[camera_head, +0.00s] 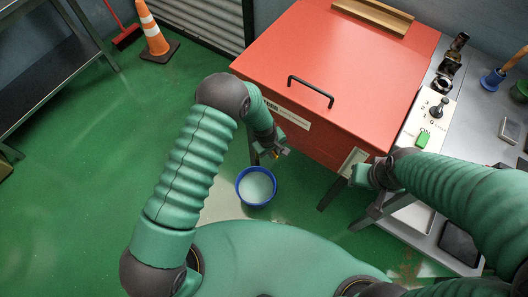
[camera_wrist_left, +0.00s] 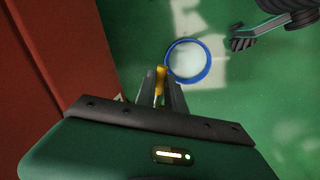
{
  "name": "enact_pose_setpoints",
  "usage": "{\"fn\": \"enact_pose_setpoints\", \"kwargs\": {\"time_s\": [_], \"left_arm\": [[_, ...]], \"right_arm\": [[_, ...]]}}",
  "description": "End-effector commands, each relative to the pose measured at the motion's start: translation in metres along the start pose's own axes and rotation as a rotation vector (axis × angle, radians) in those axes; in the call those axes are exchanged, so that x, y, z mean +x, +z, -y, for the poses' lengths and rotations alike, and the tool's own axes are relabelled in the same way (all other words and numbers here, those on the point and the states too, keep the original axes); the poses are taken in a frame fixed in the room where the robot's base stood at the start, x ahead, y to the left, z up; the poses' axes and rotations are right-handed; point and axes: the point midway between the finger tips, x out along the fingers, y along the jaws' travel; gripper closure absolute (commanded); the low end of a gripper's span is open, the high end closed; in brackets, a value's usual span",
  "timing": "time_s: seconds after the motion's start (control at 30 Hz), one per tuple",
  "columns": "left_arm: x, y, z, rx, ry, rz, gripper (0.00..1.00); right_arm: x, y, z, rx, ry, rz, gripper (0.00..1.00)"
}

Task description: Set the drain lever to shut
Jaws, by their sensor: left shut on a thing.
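The drain lever shows in the left wrist view as a small yellow handle (camera_wrist_left: 161,78) between my fingertips. In the head view only a small yellow bit of it (camera_head: 276,155) shows, below the front edge of the red cabinet (camera_head: 335,75). My left gripper (camera_head: 270,152) is shut on the lever; its two fingers (camera_wrist_left: 160,92) lie on either side of it. The lever's pivot and any shut marking are hidden. My right gripper (camera_head: 360,174) is by the cabinet's front right corner, and its fingers are not clear.
A blue bucket (camera_head: 243,198) with pale liquid stands on the floor below the lever. The cabinet lid has a black handle (camera_head: 311,91). A grey side bench (camera_head: 453,118) with a dial panel is at right. An orange cone (camera_head: 152,35) stands far left; the left floor is open.

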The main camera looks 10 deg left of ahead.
Motion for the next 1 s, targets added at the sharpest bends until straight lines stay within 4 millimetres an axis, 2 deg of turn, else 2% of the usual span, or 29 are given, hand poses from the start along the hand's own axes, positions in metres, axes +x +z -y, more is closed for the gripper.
{"fn": "enact_pose_setpoints", "kwargs": {"time_s": [0.33, 0.87, 0.9, 1.0], "left_arm": [[0.001, 0.000, -0.013, -0.133, 0.002, -0.028, 1.00], [0.002, 0.000, -0.015, -0.156, 0.002, -0.032, 1.00], [0.002, 0.000, -0.015, -0.156, 0.002, -0.032, 0.82], [0.002, 0.000, -0.014, -0.156, 0.001, -0.032, 0.69]], "right_arm": [[-0.003, -0.001, 0.000, 0.000, 0.000, 0.000, 0.64], [-0.004, -0.001, 0.000, 0.000, 0.000, 0.000, 0.64], [-0.004, -0.001, 0.000, 0.000, 0.000, 0.000, 0.64], [-0.004, -0.001, 0.000, 0.000, 0.000, 0.000, 0.64]]}}
